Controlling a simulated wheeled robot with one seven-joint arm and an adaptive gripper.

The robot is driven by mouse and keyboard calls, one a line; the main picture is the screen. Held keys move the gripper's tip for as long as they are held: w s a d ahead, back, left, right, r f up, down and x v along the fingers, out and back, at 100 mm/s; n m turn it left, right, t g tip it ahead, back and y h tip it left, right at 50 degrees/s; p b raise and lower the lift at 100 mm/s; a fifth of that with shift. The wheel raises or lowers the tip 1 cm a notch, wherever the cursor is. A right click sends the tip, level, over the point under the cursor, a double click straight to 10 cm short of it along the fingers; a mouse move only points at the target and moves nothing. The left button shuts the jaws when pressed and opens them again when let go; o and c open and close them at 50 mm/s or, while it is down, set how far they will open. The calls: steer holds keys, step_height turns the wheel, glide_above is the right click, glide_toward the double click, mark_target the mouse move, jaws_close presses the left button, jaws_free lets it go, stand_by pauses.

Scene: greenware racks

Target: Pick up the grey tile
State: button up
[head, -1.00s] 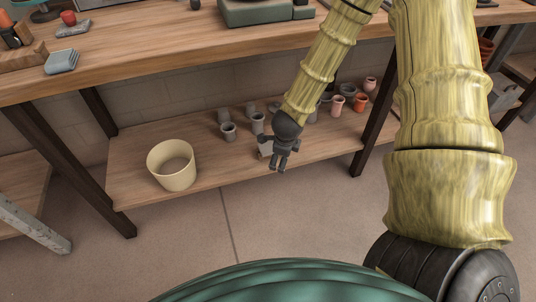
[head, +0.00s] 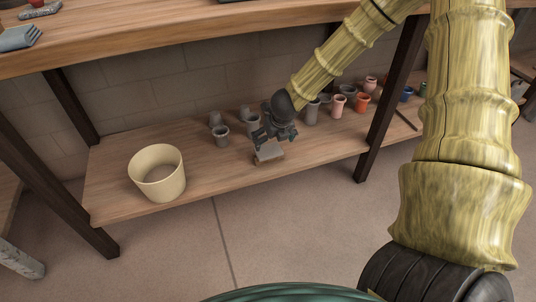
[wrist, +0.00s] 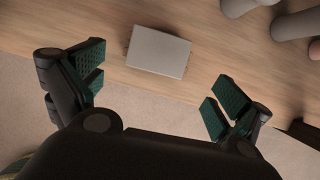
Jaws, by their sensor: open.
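The grey tile (wrist: 159,52) lies near the front edge of the lower wooden shelf. In the wrist view it is a flat grey rectangle, a little beyond the gap between my fingers. In the head view the tile (head: 269,152) shows just below my gripper, partly hidden by it. My gripper (head: 276,140) is above the shelf by the tile, its fingers spread. In the wrist view my gripper (wrist: 157,88) is open and empty, with a green-padded finger on each side.
A cream bucket (head: 157,173) stands at the left of the lower shelf (head: 222,164). Several grey cups (head: 220,134) stand behind and beside my gripper, with pink and orange cups (head: 361,102) to the right. The upper worktop (head: 150,38) overhangs the shelf. A dark leg (head: 392,95) stands at right.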

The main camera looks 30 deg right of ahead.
mark_target(269, 150)
steer(key=shift+b+x, duration=2.2)
steer(key=shift+x, duration=1.85)
steer(key=shift+s, duration=0.15)
steer(key=c, duration=0.9)
